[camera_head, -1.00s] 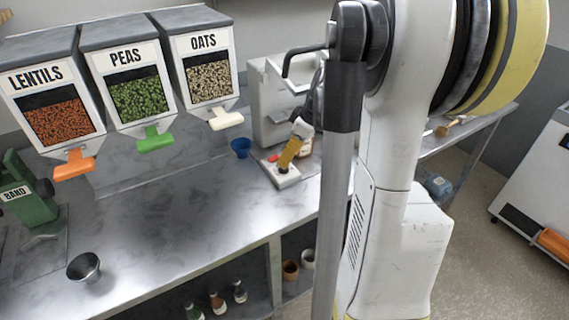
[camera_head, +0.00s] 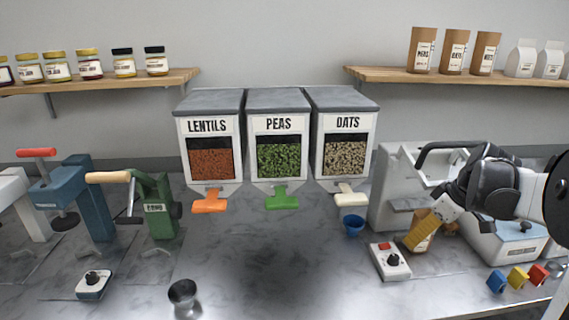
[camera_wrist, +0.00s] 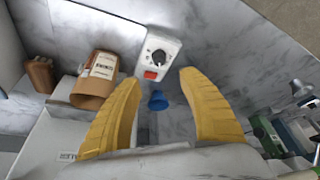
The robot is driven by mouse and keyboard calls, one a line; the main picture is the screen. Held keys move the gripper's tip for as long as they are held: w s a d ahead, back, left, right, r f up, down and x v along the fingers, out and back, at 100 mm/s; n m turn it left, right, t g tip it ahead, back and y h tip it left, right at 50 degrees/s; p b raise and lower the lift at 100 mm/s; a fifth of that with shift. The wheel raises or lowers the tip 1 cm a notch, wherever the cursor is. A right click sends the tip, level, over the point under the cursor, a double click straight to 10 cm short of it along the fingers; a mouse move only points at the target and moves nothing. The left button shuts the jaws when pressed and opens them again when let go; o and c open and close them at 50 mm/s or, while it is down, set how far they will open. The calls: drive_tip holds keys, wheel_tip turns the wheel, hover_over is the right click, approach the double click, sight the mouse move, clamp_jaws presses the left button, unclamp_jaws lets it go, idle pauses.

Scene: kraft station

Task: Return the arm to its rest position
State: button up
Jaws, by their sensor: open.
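My gripper (camera_wrist: 166,115) is open, with its two yellow fingers spread apart and nothing between them in the wrist view. In the head view my gripper (camera_head: 418,232) hangs at the right, above the counter. It is in front of the grey machine and close to a white control box (camera_head: 390,262) with a black knob and a red button. The control box also shows beyond the fingertips in the wrist view (camera_wrist: 157,54). A brown paper pouch (camera_wrist: 97,80) stands beside the left finger in the wrist view; my gripper partly hides it in the head view.
A blue cup (camera_head: 353,225) stands left of the control box. The grey machine (camera_head: 395,185) and a white sealer-like unit (camera_head: 515,240) stand close to my arm. Dispensers for lentils, peas (camera_head: 278,140) and oats line the back. A metal cup (camera_head: 184,296) stands front left; the middle counter is clear.

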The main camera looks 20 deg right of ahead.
drive_tip(key=s+a+m+t, duration=0.1)
drive_tip(key=s+a+m, duration=0.1)
drive_tip(key=a, duration=1.3)
drive_tip(key=s+a+m+t+h, duration=0.1)
drive_tip(key=s+a, duration=0.4)
drive_tip(key=a, duration=1)
drive_tip(key=shift+s+a+m+t, duration=0.2)
drive_tip(key=shift+a+m+t, duration=0.2)
drive_tip(key=shift+t, duration=0.1)
